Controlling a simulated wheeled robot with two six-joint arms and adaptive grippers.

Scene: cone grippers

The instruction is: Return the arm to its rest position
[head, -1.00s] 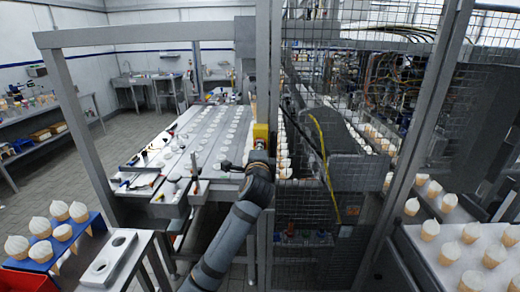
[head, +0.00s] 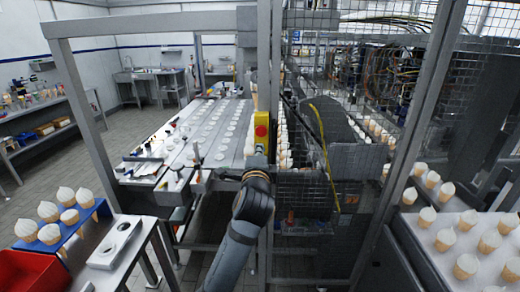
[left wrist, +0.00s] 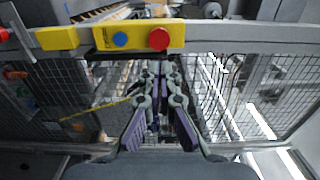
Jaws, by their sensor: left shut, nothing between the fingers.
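My left arm (head: 240,235) rises from the bottom middle of the head view, its dark wrist joint (head: 257,180) in front of the grey post. The fingers of my left gripper are hard to make out there. In the left wrist view my left gripper (left wrist: 155,72) points away from the camera, with purple-sided fingers. It is shut and empty. Beyond its tips is a yellow control box (left wrist: 122,38) with a red and a blue button; I cannot tell the gap. The box also shows in the head view (head: 262,131), just above the wrist. My right gripper is not in view.
A grey post (head: 268,60) and mesh fence (head: 310,205) stand close to the arm. A conveyor table (head: 200,150) with pale discs lies behind. A blue rack (head: 75,233) of cones and a red bin (head: 30,272) are left; a cone-filled tray (head: 450,245) is right.

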